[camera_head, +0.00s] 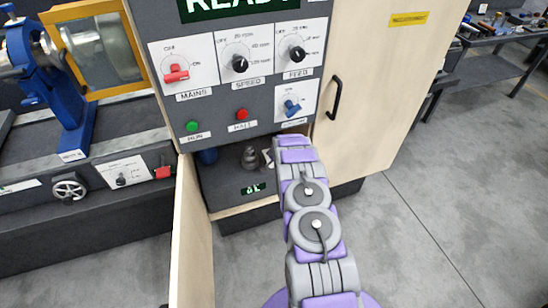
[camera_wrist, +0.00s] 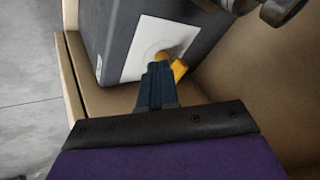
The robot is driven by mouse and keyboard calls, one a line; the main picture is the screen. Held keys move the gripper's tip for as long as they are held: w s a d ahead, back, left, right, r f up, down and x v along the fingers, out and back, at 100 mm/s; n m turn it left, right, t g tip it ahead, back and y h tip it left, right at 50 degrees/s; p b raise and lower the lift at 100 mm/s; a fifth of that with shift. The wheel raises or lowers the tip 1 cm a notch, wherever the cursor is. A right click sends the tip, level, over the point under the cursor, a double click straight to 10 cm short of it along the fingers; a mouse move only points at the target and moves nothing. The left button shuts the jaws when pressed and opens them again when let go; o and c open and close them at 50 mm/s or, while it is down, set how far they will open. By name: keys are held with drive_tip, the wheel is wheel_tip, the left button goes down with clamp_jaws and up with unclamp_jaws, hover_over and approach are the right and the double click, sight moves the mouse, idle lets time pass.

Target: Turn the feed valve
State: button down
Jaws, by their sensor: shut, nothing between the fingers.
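In the wrist view, a yellow handle (camera_wrist: 179,69) sticks out from a white plate (camera_wrist: 150,45) on the side of a dark grey box (camera_wrist: 115,30). No label on it is readable, so I cannot tell for sure that it is the feed valve. My gripper (camera_wrist: 158,70) is shut and empty, its dark fingertips just left of the handle and partly over it. Whether they touch cannot be told. In the head view, my arm reaches into the lower cabinet and the gripper is hidden. A black FEED knob (camera_head: 296,54) sits on the upper panel.
The panel also has a red MAINS switch (camera_head: 175,74), a black SPEED knob (camera_head: 240,64) and a blue knob (camera_head: 291,108). A pale wall (camera_wrist: 255,85) lies close right of the gripper.

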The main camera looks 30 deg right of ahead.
drive_tip(key=shift+s+d+r, duration=0.4)
drive_tip(key=shift+r, duration=0.15)
drive_tip(key=s+a+r+p, duration=0.2)
drive_tip(key=s+a+r, duration=0.1)
drive_tip(key=a+r, duration=0.1)
drive_tip(key=shift+r, duration=0.75)
